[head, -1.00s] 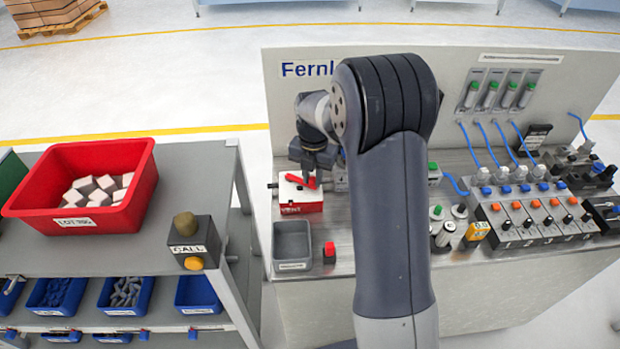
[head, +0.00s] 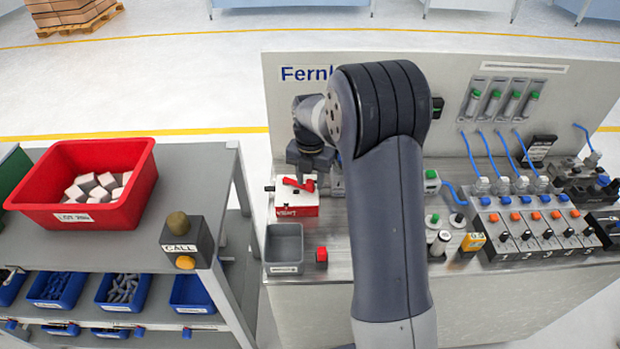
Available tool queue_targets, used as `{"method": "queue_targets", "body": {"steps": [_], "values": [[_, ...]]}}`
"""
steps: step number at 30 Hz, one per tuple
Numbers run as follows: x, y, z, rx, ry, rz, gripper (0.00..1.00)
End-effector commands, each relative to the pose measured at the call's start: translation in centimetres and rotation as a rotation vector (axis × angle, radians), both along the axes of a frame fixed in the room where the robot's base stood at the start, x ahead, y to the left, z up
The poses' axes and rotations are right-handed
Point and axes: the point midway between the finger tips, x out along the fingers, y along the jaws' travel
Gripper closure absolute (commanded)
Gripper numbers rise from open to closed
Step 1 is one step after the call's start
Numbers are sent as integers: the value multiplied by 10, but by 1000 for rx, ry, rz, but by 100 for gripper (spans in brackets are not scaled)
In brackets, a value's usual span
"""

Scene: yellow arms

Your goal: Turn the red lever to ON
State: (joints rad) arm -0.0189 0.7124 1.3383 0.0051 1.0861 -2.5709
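The red lever (head: 298,184) lies on top of a white and red valve box (head: 297,203) at the left end of the bench. The lever points to the left and slightly up in the picture. My gripper (head: 306,177) is just above and beside the lever's right part, pointing down. Its fingers are small and partly dark against the box, so I cannot tell whether they touch the lever or how far apart they are. Lettering on the box front is too small to read, and no ON mark is legible.
My arm hides the bench middle. Switch modules (head: 540,230) fill the right side.

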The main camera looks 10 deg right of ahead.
Motion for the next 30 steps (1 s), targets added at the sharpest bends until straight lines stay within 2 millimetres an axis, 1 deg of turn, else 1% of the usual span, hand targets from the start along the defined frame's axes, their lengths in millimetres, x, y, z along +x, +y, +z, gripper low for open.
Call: {"method": "queue_targets", "body": {"steps": [8, 11, 14, 21, 24, 27, 30], "values": [[0, 0, 0, 1, 1, 0, 58], [0, 0, 6, 0, -1, 0, 58], [1, 0, 20, 0, -4, 0, 58], [0, 0, 69, 0, -4, 0, 58], [0, 0, 86, 0, -4, 0, 58], [0, -1, 98, 0, -2, 0, 58], [0, -1, 105, 0, 0, 0, 58]]}}
